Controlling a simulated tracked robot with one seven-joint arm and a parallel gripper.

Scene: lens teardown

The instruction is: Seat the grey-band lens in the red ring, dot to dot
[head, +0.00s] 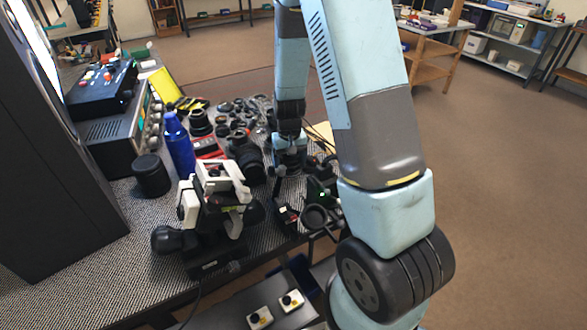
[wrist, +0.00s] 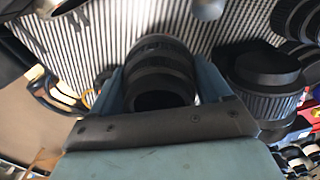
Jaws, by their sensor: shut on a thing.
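My gripper (wrist: 160,88) is shut on a dark lens (wrist: 160,62), with one blue finger on each side of it. The lens has black ribbed rings and a greyer band toward its far end. I cannot tell whether it is the grey-band lens. Its far end is close to the patterned mat; whether it touches is unclear. In the head view my gripper (head: 289,155) is low over the bench, and the held lens is hard to make out. No red ring can be clearly identified, and no alignment dot shows on the lens.
Another black lens (wrist: 265,82) stands close to the right of my gripper in the wrist view. In the head view, a blue bottle (head: 179,145), a black cylinder (head: 151,176) and a black-and-white device (head: 215,195) stand on the left. Several lens parts (head: 238,112) crowd the bench behind.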

